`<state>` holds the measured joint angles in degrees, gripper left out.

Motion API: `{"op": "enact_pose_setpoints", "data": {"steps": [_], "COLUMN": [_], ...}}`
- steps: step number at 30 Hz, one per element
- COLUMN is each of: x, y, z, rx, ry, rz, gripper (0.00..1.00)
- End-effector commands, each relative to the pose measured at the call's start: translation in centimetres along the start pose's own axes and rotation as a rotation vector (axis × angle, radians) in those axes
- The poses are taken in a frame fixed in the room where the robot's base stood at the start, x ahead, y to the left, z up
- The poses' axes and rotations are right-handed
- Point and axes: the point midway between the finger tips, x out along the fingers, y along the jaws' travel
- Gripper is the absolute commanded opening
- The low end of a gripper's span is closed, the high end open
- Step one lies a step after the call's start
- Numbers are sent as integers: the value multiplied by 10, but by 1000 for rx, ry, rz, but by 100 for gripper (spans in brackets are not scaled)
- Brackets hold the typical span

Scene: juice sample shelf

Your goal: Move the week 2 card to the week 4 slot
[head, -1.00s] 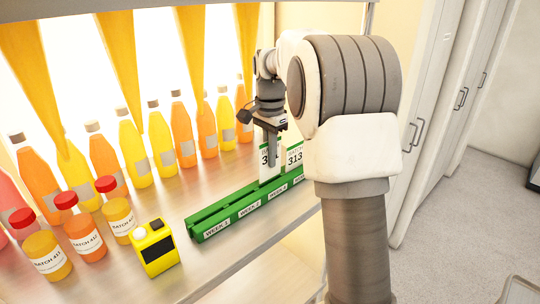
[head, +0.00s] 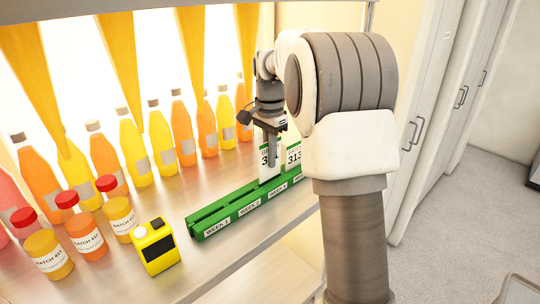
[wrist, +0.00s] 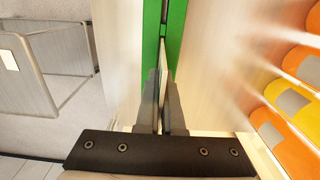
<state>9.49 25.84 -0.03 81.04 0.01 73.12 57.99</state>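The long green rack (head: 208,222) lies along the shelf, with week labels on its front face. A white card (head: 267,172) with a green top stands upright at the third label from the left; its number starts with 3, the rest hidden. My gripper (head: 272,154) is over this card from above. In the wrist view my gripper (wrist: 162,100) has its fingers close on both sides of the thin card (wrist: 164,62), seen edge-on over the green rack (wrist: 176,30). I cannot tell how deep the card sits. A second card, 313 (head: 294,157), stands just to the right, partly behind my arm.
A yellow device (head: 156,247) stands left of the rack's near end. Small jars (head: 86,238) with red lids and a row of juice bottles (head: 134,153) fill the left and back. The shelf's front edge runs close along the rack.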

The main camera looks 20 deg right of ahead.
Motion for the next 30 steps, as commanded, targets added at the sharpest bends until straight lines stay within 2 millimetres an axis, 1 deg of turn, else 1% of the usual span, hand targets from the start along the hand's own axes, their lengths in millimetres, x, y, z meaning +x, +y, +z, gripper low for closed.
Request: {"op": "enact_pose_setpoints", "data": {"steps": [24, 30], "x": [19, 21], "y": [0, 0], "z": [0, 0], "rx": [0, 0], "ry": [0, 0], "rz": [0, 0], "gripper": [0, 0]}}
